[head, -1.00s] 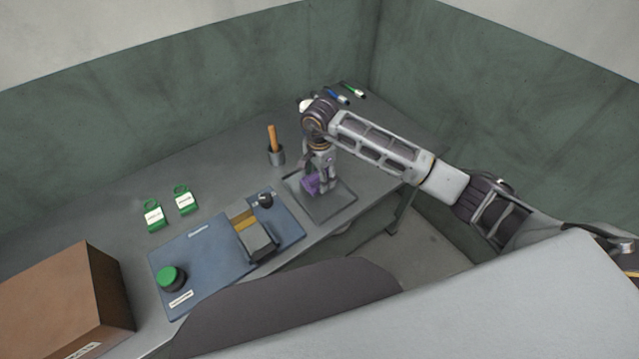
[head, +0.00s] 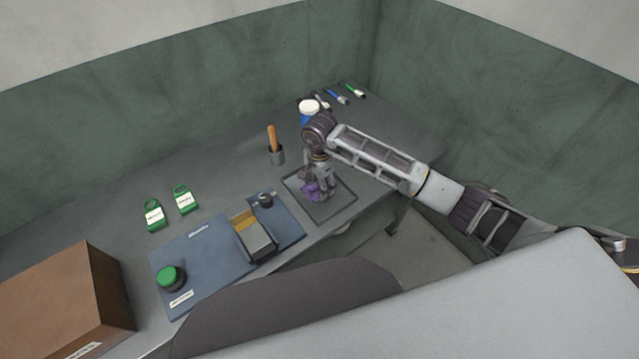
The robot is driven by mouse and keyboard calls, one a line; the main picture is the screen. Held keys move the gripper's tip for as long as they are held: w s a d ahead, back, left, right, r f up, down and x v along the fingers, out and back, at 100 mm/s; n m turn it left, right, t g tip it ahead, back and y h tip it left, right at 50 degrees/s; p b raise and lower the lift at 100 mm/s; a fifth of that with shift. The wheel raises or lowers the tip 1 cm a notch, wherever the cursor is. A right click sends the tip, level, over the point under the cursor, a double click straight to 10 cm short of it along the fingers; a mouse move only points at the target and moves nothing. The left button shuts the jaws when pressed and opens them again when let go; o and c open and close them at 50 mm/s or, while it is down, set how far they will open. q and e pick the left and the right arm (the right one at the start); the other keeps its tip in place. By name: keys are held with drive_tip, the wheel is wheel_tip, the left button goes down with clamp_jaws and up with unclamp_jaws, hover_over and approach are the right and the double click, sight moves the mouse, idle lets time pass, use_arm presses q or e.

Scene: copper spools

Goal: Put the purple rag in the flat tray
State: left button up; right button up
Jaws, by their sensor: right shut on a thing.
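The purple rag (head: 311,192) is at the fingers of my right gripper (head: 319,190), which is shut on it. The rag is over the left part of the flat tray (head: 333,211), low down. I cannot tell whether it touches the tray's floor. The tray is a shallow dark square with a thin rim, near the front edge of the bench. The gripper points down and hides part of the tray. My left gripper is not in view.
A blue panel (head: 205,246) with a green button (head: 171,278) lies left of the tray. Green tags (head: 154,215), a brown box (head: 62,297) and several pens (head: 337,97) also lie on the bench.

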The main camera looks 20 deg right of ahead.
drive_tip(key=shift+f, duration=0.15)
drive_tip(key=o, duration=1)
drive_tip(key=shift+c, duration=0.2)
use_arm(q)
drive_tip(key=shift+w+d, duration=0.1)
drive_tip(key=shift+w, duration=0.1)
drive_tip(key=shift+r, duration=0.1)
use_arm(e)
drive_tip(key=shift+r, duration=0.2)
wheel_tip(320, 180, up, 6)
drive_tip(key=shift+r, duration=0.1)
wheel_tip(320, 180, up, 4)
drive_tip(key=shift+r, duration=0.1)
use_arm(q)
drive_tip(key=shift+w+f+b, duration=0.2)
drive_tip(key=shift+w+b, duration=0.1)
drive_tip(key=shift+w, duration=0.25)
use_arm(e)
drive_tip(key=shift+r, duration=0.8)
